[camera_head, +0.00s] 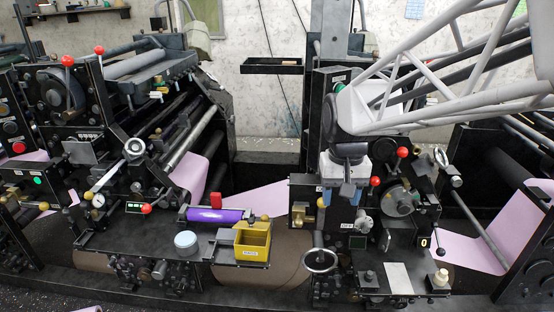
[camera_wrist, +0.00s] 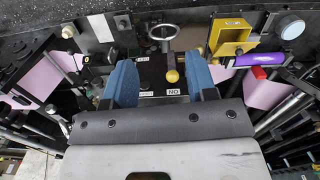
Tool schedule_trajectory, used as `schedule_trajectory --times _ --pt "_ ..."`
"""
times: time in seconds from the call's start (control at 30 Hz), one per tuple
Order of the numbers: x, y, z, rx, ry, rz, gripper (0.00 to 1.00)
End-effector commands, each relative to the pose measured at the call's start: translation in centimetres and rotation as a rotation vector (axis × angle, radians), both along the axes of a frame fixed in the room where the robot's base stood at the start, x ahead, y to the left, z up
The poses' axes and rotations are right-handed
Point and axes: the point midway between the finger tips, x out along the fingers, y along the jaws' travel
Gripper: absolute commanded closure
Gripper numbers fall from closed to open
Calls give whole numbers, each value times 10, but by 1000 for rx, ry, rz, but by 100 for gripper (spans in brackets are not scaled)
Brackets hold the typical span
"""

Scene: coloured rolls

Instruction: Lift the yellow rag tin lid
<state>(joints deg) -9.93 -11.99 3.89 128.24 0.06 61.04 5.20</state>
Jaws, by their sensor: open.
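The yellow rag tin (camera_head: 253,254) stands on the machine's front ledge, left of centre, with a small white label on its front. In the wrist view the tin (camera_wrist: 218,49) is at the upper right, with a dark recess in its top. I cannot clearly tell the lid from the body. My gripper (camera_wrist: 161,68) has two blue fingers spread apart with nothing between them. In the head view my gripper (camera_head: 339,196) points down over the machine's right part, to the right of the tin and apart from it.
A purple roll (camera_head: 214,215) and a red block (camera_head: 216,200) are behind the tin. A pale blue round can (camera_head: 186,243) sits to its left. A handwheel (camera_head: 320,261) and a yellow-ball lever (camera_wrist: 172,76) are near my gripper. Pink web (camera_head: 262,201) runs behind.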

Motion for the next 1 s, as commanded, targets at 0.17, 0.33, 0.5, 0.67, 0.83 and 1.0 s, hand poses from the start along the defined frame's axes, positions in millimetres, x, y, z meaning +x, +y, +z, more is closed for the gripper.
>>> schedule_trajectory --times 0.17,0.33,0.5,0.67,0.83,1.0 --pt "32 23 -10 -7 45 19 48" --pt "61 46 -21 -15 84 36 48" --pt "88 71 -35 -25 124 51 48" --pt "113 95 -51 -36 162 66 48" --pt "137 123 -70 -49 201 83 48" --pt "159 152 -92 -64 239 99 48"
